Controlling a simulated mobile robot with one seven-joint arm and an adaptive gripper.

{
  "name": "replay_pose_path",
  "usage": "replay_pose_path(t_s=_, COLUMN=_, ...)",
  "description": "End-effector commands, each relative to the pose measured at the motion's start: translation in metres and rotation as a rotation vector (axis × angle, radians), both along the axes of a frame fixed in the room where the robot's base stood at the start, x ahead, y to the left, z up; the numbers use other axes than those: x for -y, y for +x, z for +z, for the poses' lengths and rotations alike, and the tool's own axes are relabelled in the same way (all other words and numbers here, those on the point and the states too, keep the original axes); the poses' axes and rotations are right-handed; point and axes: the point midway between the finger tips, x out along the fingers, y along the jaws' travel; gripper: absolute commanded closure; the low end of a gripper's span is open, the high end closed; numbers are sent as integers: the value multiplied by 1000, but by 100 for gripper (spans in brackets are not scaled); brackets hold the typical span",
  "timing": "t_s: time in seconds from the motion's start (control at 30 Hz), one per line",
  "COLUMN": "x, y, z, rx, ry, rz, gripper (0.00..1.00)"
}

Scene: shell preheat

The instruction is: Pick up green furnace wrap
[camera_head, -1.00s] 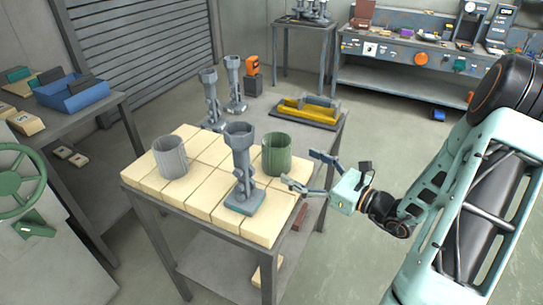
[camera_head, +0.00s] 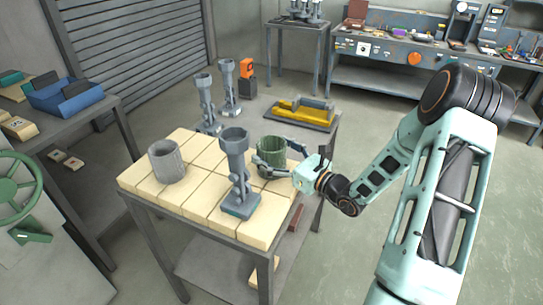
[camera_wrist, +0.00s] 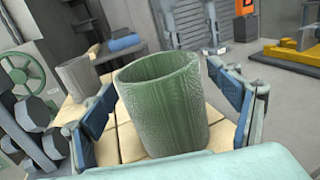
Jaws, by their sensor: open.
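The green furnace wrap (camera_head: 271,154) is an open-topped hollow cylinder standing upright on the cream brick surface of the table. In the wrist view the green wrap (camera_wrist: 163,105) fills the middle, between the two blue-padded fingers. My gripper (camera_head: 278,158) is open, with one finger on each side of the wrap. In the wrist view a gap shows between the right finger and the wrap; the left finger is close to it, and I cannot tell whether it touches. The lower part of the wrap is partly hidden by my gripper in both views.
A grey wrap (camera_head: 167,161) stands on the bricks (camera_head: 198,201) to the left. A grey clamp stand (camera_head: 237,175) stands close to the left front of the green wrap. Two more stands (camera_head: 206,105) and a yellow tool in a dark tray (camera_head: 303,113) are behind.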

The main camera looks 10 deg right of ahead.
Motion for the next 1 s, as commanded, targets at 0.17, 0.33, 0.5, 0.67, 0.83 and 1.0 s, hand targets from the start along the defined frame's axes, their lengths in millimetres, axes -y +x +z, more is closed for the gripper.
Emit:
replay_pose_path(t_s=0.17, x=-1, y=3, z=0, rx=-1, ry=-1, rz=-2, gripper=18)
replay_pose_path(t_s=0.33, x=-1, y=3, z=0, rx=-1, ry=-1, rz=-2, gripper=30)
replay_pose_path(t_s=0.5, x=-1, y=3, z=0, rx=-1, ry=-1, rz=-2, gripper=48)
replay_pose_path(t_s=0.67, x=-1, y=3, z=0, rx=0, ry=0, rz=-2, gripper=63)
replay_pose_path(t_s=0.83, x=-1, y=3, z=0, rx=0, ry=0, rz=-1, gripper=63)
replay_pose_path(t_s=1.0, x=-1, y=3, z=4, rx=1, ry=-1, rz=-2, gripper=63)
